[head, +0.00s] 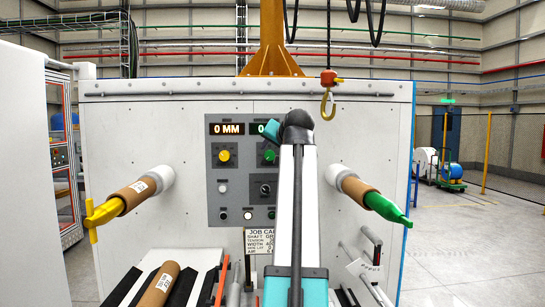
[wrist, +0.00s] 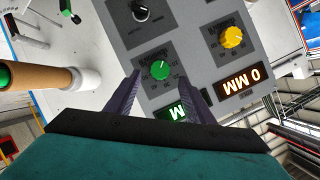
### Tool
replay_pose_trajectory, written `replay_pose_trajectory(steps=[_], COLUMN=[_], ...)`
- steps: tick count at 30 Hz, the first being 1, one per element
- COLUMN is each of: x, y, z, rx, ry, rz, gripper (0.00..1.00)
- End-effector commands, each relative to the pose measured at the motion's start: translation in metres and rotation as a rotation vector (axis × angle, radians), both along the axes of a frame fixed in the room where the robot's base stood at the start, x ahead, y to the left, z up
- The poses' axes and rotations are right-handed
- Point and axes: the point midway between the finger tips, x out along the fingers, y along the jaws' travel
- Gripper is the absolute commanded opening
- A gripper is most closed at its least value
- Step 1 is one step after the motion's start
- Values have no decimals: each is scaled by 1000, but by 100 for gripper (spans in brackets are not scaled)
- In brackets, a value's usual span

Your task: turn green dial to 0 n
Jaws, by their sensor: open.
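The green dial (head: 269,155) is a round knob with a scale around it on the grey control panel (head: 217,203). In the head view my arm partly covers it. In the wrist view the green dial (wrist: 160,69) lies between the fingertips of my gripper (wrist: 160,78). The gripper is open, with one dark finger on each side of the dial; whether they touch it I cannot tell. The green display (head: 259,128) begins with "0" in the head view; the rest is hidden.
A yellow dial (head: 224,156) sits left of the green one, under an orange display (head: 227,129) reading "0 MM". A black knob (head: 265,190) is below. Cardboard rolls on shafts stick out at left (head: 134,192) and right (head: 358,190). A hook (head: 328,98) hangs above.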

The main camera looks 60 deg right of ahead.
Motion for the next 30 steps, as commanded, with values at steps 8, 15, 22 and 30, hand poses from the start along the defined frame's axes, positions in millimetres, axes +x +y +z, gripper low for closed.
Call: replay_pose_trajectory(steps=[8,15,22,30], x=[-27,-44,-53,-60], y=[26,43,52,59], z=[12,22,29,32], rx=[-1,0,1,1], ry=[0,0,1,1], rz=[-1,0,1,1], gripper=[48,48,48,48])
